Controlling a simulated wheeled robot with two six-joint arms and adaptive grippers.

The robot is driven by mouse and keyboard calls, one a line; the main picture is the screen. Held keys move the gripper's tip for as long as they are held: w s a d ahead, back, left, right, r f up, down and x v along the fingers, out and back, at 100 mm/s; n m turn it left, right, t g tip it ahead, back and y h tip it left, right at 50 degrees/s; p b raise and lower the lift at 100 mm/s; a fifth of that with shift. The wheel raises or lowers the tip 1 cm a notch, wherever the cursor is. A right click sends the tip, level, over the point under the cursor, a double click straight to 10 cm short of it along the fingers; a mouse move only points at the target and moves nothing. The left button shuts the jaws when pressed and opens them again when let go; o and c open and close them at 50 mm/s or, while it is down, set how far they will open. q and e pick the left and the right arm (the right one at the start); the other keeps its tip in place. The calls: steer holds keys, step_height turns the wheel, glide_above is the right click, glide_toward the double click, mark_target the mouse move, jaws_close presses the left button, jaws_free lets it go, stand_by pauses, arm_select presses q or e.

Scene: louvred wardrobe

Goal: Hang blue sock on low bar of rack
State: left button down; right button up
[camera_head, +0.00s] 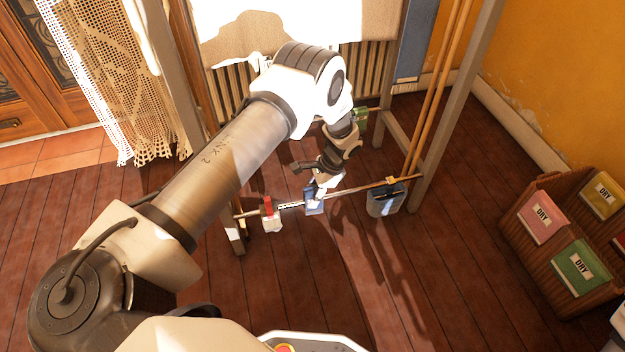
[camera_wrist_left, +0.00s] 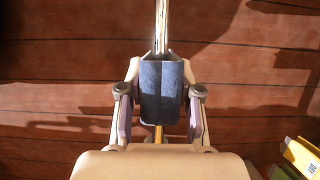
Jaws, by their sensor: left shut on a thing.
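The blue sock (camera_head: 314,203) is at the middle of the low bar (camera_head: 347,190) of the rack. My left gripper (camera_head: 322,188) is over the bar and shut on the sock. In the left wrist view the sock (camera_wrist_left: 161,92) sits between the two fingers, in line with the bar (camera_wrist_left: 162,28). The bar shows above the sock, and an orange-yellow length shows below it. The sock appears to lie over the bar, but its underside is hidden, so I cannot tell whether it bears on it. My right gripper is out of view.
A red-and-white item (camera_head: 271,216) hangs on the bar to the left, and a grey-blue item (camera_head: 386,200) hangs near its right end. Rack posts (camera_head: 455,110) stand at the right. A brown crate (camera_head: 537,243) with DRY labels is at far right. Dark floorboards lie open in front.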

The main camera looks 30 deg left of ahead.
arm_select(q)
steer(key=shift+f, duration=0.15)
stand_by(0.3)
steer(key=shift+f+b, duration=1)
steer(key=shift+f, duration=0.5)
steer(key=c, duration=0.7)
jaws_free()
steer(key=shift+r, duration=0.1)
steer(key=v, duration=1.2)
steer(key=shift+w, duration=0.1)
